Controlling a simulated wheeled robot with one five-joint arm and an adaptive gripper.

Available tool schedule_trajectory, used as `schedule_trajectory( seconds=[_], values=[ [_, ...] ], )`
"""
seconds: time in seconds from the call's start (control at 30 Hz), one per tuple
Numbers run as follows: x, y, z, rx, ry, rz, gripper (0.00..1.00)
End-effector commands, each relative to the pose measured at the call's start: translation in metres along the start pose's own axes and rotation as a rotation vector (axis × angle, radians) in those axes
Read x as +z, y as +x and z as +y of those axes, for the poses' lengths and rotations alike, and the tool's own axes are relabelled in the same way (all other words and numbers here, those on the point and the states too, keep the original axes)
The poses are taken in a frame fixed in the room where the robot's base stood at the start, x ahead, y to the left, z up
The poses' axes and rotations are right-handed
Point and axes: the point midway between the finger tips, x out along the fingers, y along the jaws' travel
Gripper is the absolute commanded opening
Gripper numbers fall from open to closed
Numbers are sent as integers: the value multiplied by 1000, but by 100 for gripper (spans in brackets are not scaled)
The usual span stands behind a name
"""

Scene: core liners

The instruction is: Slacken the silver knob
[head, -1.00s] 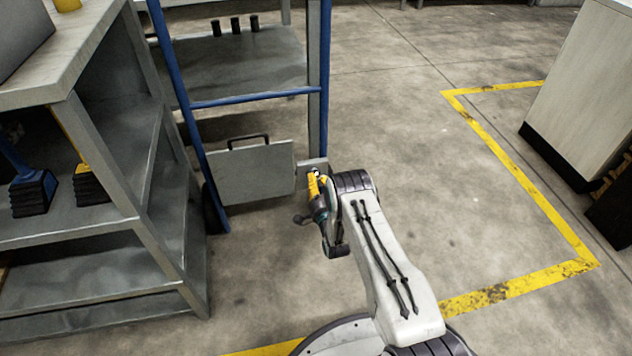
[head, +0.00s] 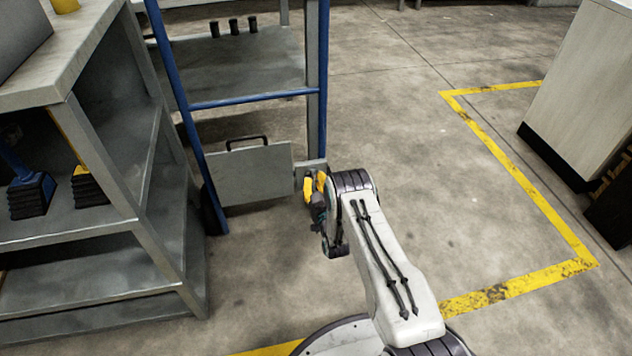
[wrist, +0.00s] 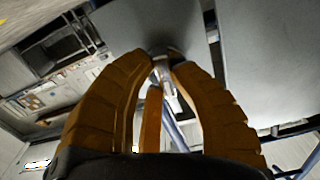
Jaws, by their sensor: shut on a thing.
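The silver knob (wrist: 160,62) shows in the wrist view as a small bright metal piece between my fingertips, in front of a grey surface. The fingers cover most of it. My gripper (wrist: 161,58) has yellow-orange ribbed fingers, and their tips are closed on the knob from both sides. In the head view my gripper (head: 313,188) is at the foot of the grey upright, just right of a grey panel. The knob cannot be made out there behind the fingers.
The grey panel (head: 248,175) with a dark handle is close left of my gripper. A blue-framed cart or ladder (head: 255,99) stands behind it. A grey shelf unit (head: 150,215) fills the left. Open floor (head: 440,190) lies to the right, with a yellow line.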

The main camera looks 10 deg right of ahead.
Motion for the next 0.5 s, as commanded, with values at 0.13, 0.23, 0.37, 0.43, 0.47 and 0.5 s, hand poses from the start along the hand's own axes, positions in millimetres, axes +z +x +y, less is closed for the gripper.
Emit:
schedule_trajectory(
  seconds=[0.13, 0.23, 0.37, 0.43, 0.47, 0.5],
  values=[
    [-2, 1, -3, -4, -139, 2, 0],
    [-2, 1, -3, -4, -229, 2, 0],
    [-3, 1, -3, -4, -336, 3, 0],
    [-3, 1, -3, -5, -388, 3, 0],
    [-3, 1, -3, -5, -409, 3, 0],
    [-3, 1, -4, -5, -435, 3, 0]
  ],
)
